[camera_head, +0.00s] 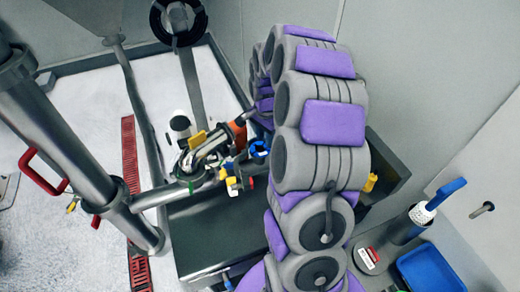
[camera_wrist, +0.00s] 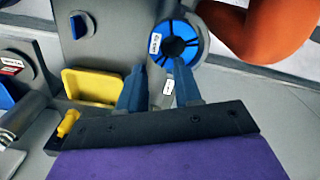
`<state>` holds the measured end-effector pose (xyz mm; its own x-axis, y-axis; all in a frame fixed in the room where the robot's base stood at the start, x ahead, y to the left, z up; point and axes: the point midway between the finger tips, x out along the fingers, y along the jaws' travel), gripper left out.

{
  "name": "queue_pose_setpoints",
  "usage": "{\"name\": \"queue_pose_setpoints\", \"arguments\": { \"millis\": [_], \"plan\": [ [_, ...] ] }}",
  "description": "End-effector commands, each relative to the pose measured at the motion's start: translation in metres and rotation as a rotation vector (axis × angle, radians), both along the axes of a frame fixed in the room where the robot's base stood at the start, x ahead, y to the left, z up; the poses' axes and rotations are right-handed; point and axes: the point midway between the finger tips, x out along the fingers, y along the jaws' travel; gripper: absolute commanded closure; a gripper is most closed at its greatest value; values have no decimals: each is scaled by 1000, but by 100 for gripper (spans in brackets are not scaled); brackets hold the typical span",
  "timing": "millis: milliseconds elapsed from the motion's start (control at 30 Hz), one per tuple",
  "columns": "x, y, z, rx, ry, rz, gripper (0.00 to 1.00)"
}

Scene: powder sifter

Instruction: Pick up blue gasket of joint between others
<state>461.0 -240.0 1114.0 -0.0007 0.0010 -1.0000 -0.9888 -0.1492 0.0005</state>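The blue gasket (camera_wrist: 176,28) is a ring with a dark centre and a white label, just beyond my fingertips in the wrist view. In the head view a blue ring (camera_head: 255,147) shows at the pipe joint beside my arm, among red, yellow and green parts. My gripper (camera_wrist: 159,67) has its two blue-grey fingers apart with nothing visibly held between them. The right fingertip overlaps the lower edge of the gasket in the picture; I cannot tell if they touch. My gripper is hidden behind my arm in the head view.
A large orange part (camera_wrist: 275,28) is close to the gasket's right. A yellow tray-like thing (camera_wrist: 92,85) lies left of the fingers. In the head view, a thick metal pipe (camera_head: 65,140) with a red handle (camera_head: 42,172) stands left. A blue tray (camera_head: 430,268) is lower right.

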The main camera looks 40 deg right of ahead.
Motion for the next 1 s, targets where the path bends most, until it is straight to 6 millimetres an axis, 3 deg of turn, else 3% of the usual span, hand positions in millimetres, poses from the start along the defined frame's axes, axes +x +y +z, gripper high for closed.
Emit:
{"name": "queue_pose_setpoints", "arguments": {
  "millis": [167,500,733,1000],
  "plan": [
    [-1,1,-9,1,2,1,66],
    [-4,2,-53,1,4,2,66],
    [-3,2,-54,0,1,1,66],
    [-3,2,-54,0,1,1,92]
  ]
}}
